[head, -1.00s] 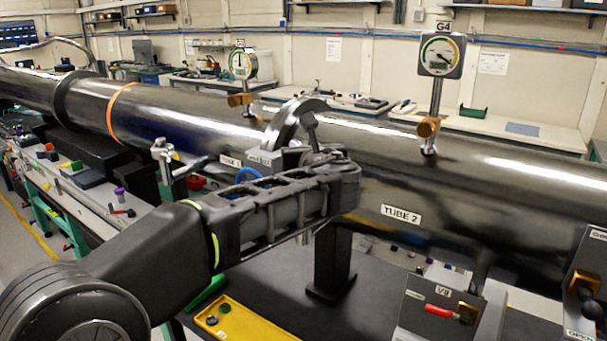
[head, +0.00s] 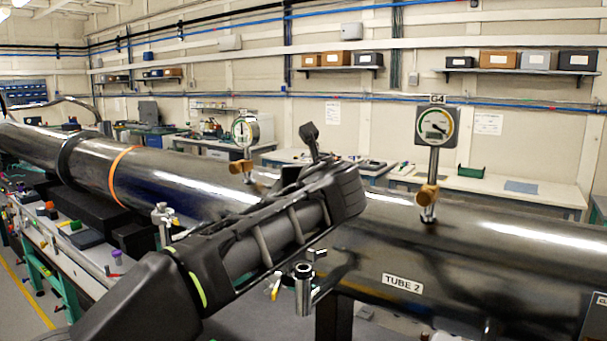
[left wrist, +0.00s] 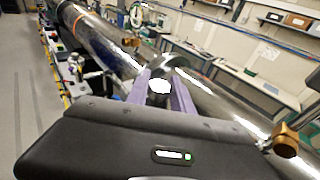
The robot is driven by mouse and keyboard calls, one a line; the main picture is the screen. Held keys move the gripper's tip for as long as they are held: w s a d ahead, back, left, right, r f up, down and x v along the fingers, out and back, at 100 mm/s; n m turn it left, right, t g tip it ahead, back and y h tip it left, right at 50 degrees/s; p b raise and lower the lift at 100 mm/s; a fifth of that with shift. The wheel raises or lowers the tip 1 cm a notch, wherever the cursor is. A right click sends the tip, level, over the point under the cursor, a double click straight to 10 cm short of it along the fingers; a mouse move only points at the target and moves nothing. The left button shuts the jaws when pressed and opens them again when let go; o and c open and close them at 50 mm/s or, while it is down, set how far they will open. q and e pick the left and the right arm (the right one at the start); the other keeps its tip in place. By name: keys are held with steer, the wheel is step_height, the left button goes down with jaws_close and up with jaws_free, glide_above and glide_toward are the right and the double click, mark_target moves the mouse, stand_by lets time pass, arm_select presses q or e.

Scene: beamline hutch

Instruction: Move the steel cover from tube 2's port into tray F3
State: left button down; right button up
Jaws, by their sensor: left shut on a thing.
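My left arm comes in from the left in the head view, and its gripper (left wrist: 162,76) is raised in front of the tube. In the left wrist view its two purple fingers are shut on a rounded, shiny grey piece, which looks like the steel cover (left wrist: 174,64). In the head view my wrist mostly hides the grip. A steel port (head: 303,287) with a small wing handle stands out from tube 2 (head: 460,255), below my wrist. No cover shows on its top. Tray F3 is not in view. My right gripper is not in view.
Gauge G4 (head: 437,128) stands on the tube to the right, with a brass fitting (head: 427,197) beneath it. Another gauge (head: 244,130) stands left of my gripper. A second steel fitting (head: 162,215) is near my forearm. Workbenches line the back wall.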

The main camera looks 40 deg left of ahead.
arm_select(q)
steer(key=w+d+f+m+t+h+b, duration=0.1)
steer(key=w+d+f, duration=0.1)
steer(key=d+f, duration=0.45)
steer(key=w+d+f+m+h, duration=0.1)
steer(key=w+d+f, duration=0.15)
steer(key=f, duration=0.65)
steer(key=w+d+f+m+t+h+b, duration=0.1)
steer(key=d+f, duration=0.4)
steer(key=f, duration=0.3)
steer(key=s+d+f+m+t+h, duration=0.1)
steer(key=s+d+f+m+h, duration=0.2)
steer(key=d+f, duration=0.5)
steer(key=s+d+f+m+t+h+b, duration=0.1)
steer(key=s+d+f+m+t+h, duration=0.1)
steer(key=d+f, duration=0.7)
steer(key=s+d+m+h, duration=0.1)
steer(key=s+d+h, duration=0.1)
steer(key=d, duration=0.3)
steer(key=shift+s+d+f+h, duration=0.15)
steer(key=shift+s+d+h, duration=0.15)
steer(key=shift+h, duration=0.5)
